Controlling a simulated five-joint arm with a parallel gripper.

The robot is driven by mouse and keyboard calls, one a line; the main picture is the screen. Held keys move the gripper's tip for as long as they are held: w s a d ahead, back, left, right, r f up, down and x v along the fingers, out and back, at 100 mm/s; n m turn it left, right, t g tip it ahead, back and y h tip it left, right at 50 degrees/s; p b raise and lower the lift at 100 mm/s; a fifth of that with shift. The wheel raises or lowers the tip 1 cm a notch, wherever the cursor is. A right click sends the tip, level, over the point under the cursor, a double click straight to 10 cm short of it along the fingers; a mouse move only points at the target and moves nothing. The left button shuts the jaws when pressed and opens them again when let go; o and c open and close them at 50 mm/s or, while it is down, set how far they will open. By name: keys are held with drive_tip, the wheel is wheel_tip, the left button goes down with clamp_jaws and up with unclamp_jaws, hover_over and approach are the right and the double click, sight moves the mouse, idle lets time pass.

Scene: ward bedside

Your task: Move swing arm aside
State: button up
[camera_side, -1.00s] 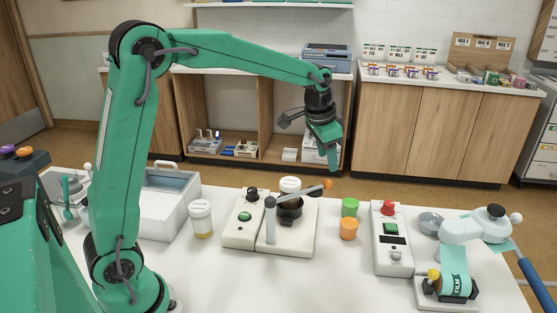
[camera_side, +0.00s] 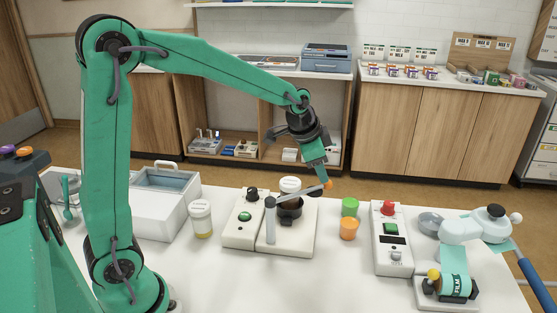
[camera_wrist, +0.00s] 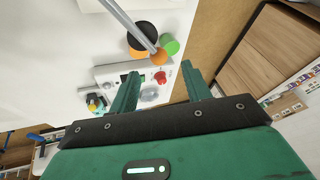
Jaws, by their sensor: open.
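The swing arm (camera_side: 300,193) is a thin grey bar from a grey post on a white base, with an orange knob (camera_side: 328,184) at its free end. It reaches over a dark round cup (camera_side: 289,216). My gripper (camera_side: 321,178) is open and empty, with its fingertips just above and beside the knob. In the wrist view the bar (camera_wrist: 128,22) comes in from the top and its knob (camera_wrist: 159,57) lies just ahead of the open gap of my gripper (camera_wrist: 162,84). I cannot tell whether a finger touches it.
A green cup (camera_side: 350,206) and an orange cup (camera_side: 348,229) stand right of the base. Beyond them is a control box (camera_side: 392,255) with a red button. A white box with a green button (camera_side: 243,222) and a lidded jar (camera_side: 201,219) stand to the left.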

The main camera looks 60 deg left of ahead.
drive_tip(key=shift+x, duration=2.95)
drive_tip(key=shift+d, duration=0.15)
clamp_jaws()
